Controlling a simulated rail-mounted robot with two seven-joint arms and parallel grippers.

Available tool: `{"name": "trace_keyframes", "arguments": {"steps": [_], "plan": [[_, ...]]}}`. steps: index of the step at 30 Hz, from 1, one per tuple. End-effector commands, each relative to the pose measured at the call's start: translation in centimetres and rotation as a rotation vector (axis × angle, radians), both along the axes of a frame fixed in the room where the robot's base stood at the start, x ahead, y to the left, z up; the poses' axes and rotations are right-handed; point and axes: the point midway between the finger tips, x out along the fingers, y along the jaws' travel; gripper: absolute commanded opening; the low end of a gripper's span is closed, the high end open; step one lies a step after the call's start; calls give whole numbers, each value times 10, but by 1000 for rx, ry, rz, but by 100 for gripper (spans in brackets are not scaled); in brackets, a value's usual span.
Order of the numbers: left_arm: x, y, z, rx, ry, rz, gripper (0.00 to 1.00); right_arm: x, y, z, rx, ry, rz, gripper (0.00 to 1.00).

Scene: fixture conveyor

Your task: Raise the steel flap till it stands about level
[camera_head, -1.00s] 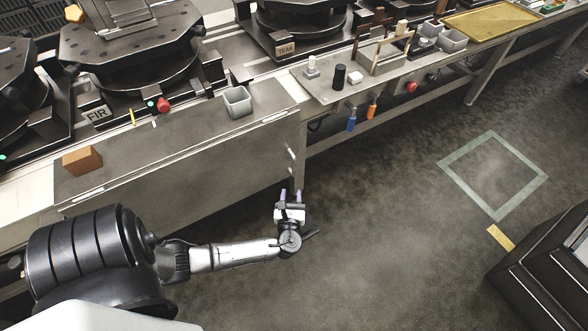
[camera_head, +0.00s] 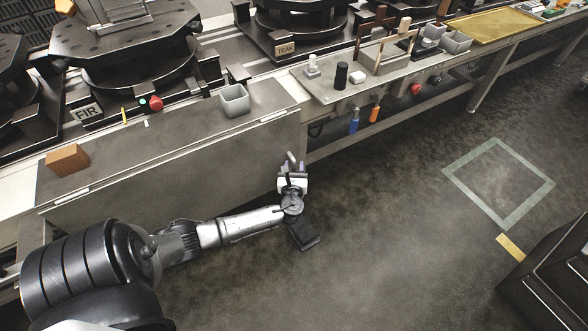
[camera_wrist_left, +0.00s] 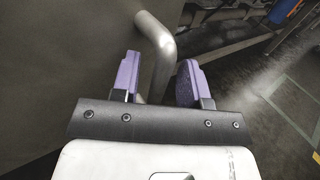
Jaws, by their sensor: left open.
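The steel flap (camera_head: 180,165) is a broad grey panel hanging down along the front of the bench at the left. Its bent metal bar handle (camera_head: 290,157) sticks out near the flap's right end. My left gripper (camera_head: 292,167) is open at this handle. In the left wrist view the grey handle (camera_wrist_left: 156,50) stands between the two purple fingers of the left gripper (camera_wrist_left: 157,78), nearer the left finger. The flap's dark face (camera_wrist_left: 60,60) fills the left of that view. My right gripper is not in view.
On the ledge above the flap lie a brown block (camera_head: 67,159) and a grey bin (camera_head: 234,100). A bench (camera_head: 325,92) with a black cylinder (camera_head: 341,76) continues to the right. Blue (camera_head: 353,120) and orange (camera_head: 374,112) tools hang below it.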

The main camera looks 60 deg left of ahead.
Motion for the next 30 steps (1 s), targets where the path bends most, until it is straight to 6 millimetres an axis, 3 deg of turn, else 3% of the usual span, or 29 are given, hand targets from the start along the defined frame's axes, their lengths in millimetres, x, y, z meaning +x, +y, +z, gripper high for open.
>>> {"name": "trace_keyframes", "arguments": {"steps": [11, 24, 30], "plan": [[2, 3, 0, 1, 1, 0, 41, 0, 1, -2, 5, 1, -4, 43], [2, 3, 0, -1, 1, 0, 1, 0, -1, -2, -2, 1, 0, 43], [2, 3, 0, -1, 1, 0, 0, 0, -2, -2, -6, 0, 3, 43]]}}
